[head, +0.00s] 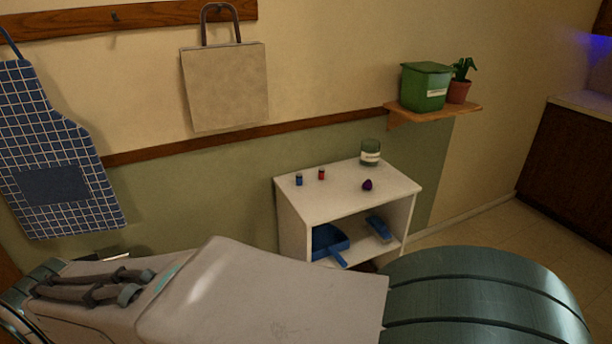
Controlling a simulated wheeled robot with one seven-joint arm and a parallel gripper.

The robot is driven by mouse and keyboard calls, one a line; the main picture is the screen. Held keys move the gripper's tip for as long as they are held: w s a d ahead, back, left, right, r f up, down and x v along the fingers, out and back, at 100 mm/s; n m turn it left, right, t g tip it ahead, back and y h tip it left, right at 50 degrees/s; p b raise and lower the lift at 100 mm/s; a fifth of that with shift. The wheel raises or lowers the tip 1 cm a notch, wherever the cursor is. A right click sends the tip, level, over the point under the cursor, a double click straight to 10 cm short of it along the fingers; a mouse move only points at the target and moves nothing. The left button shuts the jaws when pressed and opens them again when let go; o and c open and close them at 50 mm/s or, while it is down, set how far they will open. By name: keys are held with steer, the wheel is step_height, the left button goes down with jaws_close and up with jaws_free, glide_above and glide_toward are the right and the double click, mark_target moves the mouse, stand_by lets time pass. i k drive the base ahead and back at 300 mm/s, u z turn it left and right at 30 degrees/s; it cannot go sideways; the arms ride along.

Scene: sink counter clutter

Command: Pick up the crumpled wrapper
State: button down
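A small dark purple crumpled lump (367,184), which looks like the crumpled wrapper, lies on the white cabinet's top (342,197), right of the middle. Its fine detail is too small to tell. Nothing touches it. My gripper does not show; only pale and dark green parts of my own body fill the bottom of the head view.
On the cabinet top stand a lidded jar (370,153), a small blue cylinder (299,180) and a red one (321,174). A blue dustpan (328,241) and blue brush (379,229) lie inside. A wall shelf (435,115) holds a green bin (425,87) and potted plant (460,84).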

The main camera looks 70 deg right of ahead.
mark_target(367, 185)
steer(key=z, duration=3.9)
steer(key=i, duration=2.15)
steer(key=u, duration=2.95)
